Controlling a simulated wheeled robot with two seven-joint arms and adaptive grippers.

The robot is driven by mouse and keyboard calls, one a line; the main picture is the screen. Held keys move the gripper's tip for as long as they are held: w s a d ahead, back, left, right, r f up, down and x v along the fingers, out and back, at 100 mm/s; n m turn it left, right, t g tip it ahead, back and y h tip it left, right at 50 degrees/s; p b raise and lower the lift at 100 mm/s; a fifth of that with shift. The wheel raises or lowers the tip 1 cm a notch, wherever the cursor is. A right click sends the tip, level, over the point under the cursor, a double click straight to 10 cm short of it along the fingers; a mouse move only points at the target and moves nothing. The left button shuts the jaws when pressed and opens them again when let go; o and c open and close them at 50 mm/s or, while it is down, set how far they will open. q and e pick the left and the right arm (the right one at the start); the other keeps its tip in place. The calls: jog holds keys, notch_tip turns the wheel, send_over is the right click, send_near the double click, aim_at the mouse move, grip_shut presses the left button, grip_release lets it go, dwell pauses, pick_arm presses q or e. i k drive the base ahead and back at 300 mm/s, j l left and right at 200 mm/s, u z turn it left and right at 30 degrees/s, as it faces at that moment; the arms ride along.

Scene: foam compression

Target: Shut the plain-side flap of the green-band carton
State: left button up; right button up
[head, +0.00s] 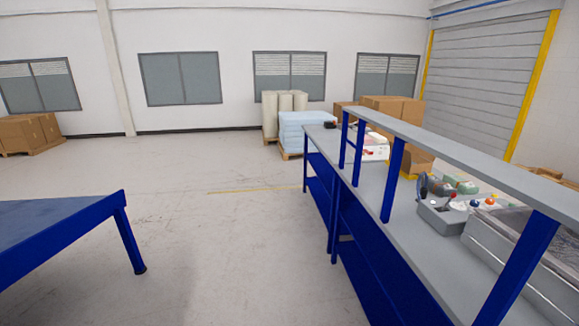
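I cannot make out a carton with a green band or a plain-side flap in the head view. Small white boxes with some red (376,148) lie on the grey workbench (405,222), partly hidden by a blue post. Neither of my grippers is in view.
A long bench with blue legs and a raised grey shelf (460,152) fills the right side. A grey control box (440,215) stands on it. A blue table (60,235) is at left. Brown cartons (30,132) stand far left. The floor (220,235) between is clear.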

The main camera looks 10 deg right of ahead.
aim_at(407, 156)
jog(key=i, duration=1.5)
jog(key=z, duration=1.5)
jog(key=i+j+z, duration=0.1)
jog(key=j, duration=0.25)
jog(key=i+j+z, duration=0.1)
jog(key=i+j, duration=0.35)
jog(key=j, duration=0.25)
jog(key=i+j+z, duration=0.15)
jog(key=j, duration=0.25)
